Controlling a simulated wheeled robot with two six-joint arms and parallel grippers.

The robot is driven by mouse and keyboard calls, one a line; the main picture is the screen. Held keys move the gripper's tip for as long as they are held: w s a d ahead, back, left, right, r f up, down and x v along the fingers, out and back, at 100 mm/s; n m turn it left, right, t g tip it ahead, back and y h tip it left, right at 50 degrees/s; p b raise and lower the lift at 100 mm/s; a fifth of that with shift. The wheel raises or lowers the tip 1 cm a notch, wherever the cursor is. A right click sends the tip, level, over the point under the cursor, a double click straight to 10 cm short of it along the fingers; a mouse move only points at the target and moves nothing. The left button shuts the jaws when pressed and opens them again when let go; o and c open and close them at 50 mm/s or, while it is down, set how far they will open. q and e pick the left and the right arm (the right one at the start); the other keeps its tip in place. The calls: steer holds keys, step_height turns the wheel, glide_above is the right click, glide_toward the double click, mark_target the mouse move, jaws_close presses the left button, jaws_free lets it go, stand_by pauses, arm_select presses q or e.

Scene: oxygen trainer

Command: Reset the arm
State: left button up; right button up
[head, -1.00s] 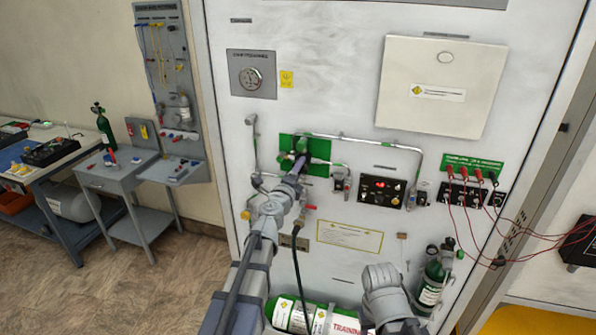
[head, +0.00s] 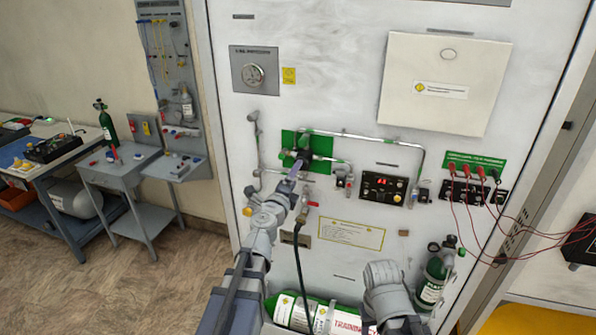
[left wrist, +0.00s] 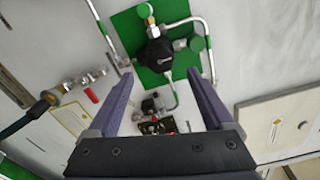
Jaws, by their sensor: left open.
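My left gripper (head: 294,172) is in front of the green plate (head: 319,164) on the white panel. Its jaws are open with nothing between them in the left wrist view (left wrist: 160,74). Beyond the fingertips, a black regulator body with a green knob (left wrist: 146,11) sits on the green plate (left wrist: 123,28), joined to metal tubes. In the head view the gripper partly hides this fitting. A grey rounded part of my right arm (head: 383,277) stands low in front of the panel; no right fingers show.
A black control box (head: 384,188) with a red display is right of the plate. A dark hose (head: 299,265) hangs below, near a large green-and-white cylinder (head: 290,311). A small green cylinder (head: 434,279) stands at lower right. Red leads (head: 500,228) hang at the right.

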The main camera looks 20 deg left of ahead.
arm_select(q)
steer(key=shift+s, duration=1)
